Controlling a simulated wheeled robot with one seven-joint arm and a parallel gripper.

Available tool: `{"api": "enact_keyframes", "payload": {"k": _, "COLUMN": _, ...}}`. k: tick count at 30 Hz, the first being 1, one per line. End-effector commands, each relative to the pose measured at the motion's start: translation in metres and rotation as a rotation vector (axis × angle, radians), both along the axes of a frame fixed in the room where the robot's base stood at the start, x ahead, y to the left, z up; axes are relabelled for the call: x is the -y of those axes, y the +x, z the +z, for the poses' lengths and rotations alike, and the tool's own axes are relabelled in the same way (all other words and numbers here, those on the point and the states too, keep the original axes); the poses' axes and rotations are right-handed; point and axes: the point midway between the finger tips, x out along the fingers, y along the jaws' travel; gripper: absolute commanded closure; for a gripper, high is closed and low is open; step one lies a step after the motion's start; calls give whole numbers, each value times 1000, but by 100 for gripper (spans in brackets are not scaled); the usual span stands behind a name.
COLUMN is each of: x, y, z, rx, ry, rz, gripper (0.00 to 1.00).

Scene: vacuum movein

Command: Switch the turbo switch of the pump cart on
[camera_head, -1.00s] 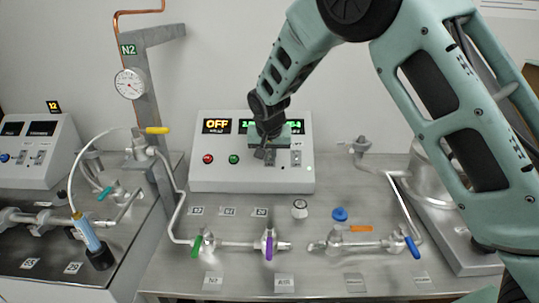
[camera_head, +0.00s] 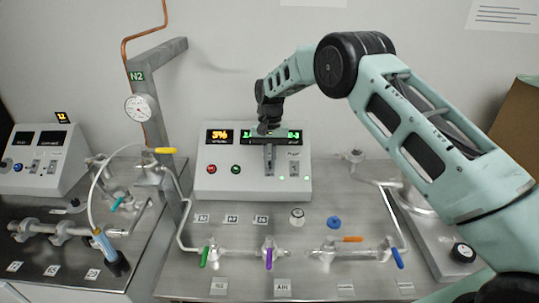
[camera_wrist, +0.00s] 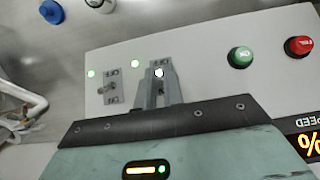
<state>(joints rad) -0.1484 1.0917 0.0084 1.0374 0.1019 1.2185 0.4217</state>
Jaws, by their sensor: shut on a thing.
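The pump cart's control box (camera_head: 210,183) stands at the back of the steel bench, with a sloped front. My gripper (camera_head: 270,165) is at its front, fingers down over the left of two toggle switches. In the wrist view, my gripper (camera_wrist: 158,82) is shut on that turbo switch (camera_wrist: 158,73); only its bright tip shows between the fingers. Its label is partly hidden. The left display (camera_head: 219,136) reads 3% in yellow. Two small green lights (camera_head: 282,178) are lit on the panel.
A second toggle switch (camera_wrist: 107,90) sits close beside the fingers. A green button (camera_wrist: 240,57) and a red button (camera_wrist: 299,46) are on the panel's other side. Pipes with coloured valve handles (camera_head: 268,258) run along the bench front. A blue knob (camera_head: 334,222) lies nearby.

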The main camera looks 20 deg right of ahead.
Motion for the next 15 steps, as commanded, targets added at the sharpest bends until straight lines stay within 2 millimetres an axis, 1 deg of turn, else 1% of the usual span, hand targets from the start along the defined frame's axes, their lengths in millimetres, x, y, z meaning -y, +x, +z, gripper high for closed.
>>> {"api": "enact_keyframes", "payload": {"k": 6, "x": 1, "y": 5, "z": -1, "rx": -85, "ry": 29, "rz": -1, "gripper": 100}}
{"api": "enact_keyframes", "payload": {"k": 15, "x": 3, "y": 9, "z": -1, "rx": -166, "ry": 55, "rz": -1, "gripper": 100}}
